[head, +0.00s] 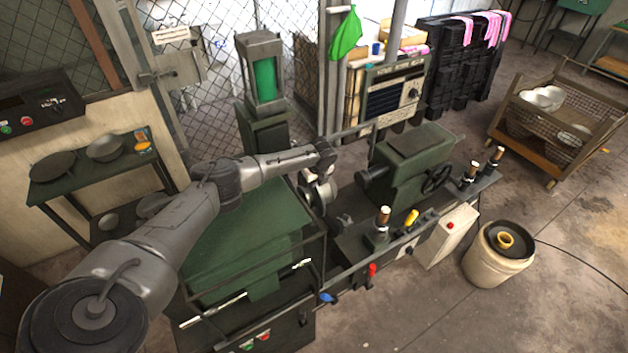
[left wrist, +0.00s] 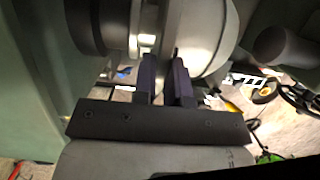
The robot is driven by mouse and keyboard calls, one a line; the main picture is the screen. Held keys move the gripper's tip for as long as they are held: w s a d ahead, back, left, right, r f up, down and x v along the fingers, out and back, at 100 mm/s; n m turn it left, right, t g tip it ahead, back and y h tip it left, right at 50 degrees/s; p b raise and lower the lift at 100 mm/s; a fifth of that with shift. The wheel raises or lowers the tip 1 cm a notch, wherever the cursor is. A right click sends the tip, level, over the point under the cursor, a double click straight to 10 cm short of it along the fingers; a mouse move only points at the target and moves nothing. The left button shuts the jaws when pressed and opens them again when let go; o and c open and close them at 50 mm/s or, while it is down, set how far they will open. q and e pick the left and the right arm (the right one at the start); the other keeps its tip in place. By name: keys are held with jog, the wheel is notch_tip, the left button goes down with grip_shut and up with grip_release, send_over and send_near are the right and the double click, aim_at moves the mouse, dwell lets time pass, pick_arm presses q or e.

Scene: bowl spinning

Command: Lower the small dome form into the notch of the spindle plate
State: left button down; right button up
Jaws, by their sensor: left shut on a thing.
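My left gripper (head: 323,160) reaches in from the left to the spindle of the green lathe. In the left wrist view its two dark fingers (left wrist: 165,68) are shut on the small dome form (left wrist: 207,38), a pale, rounded metal piece. The dome form also shows in the head view (head: 323,191), just below my gripper. A dark round spindle plate (left wrist: 85,22) is close beside it on the left in the left wrist view. The notch is hidden, and I cannot tell whether the dome form touches the plate. My right gripper is not in view.
The green lathe tailstock (head: 412,160) with its handwheel stands right of the spindle. Wooden-handled tools (head: 383,218) stand along the lathe's front. A white bucket (head: 497,255) and a wire-sided cart (head: 555,120) are farther right. A shelf with bowls (head: 95,165) is at left.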

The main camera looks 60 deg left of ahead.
aim_at(314, 191)
pick_arm(q)
jog(key=shift+f+b, duration=0.55)
jog(key=shift+f, duration=0.35)
jog(key=shift+f+b, duration=0.7)
jog(key=shift+f, duration=0.3)
jog(key=shift+f, duration=0.35)
dwell(0.4)
jog(key=shift+f+b, duration=0.35)
jog(key=shift+b, duration=0.15)
jog(key=shift+f, duration=0.2)
jog(key=c, duration=1.1)
grip_release()
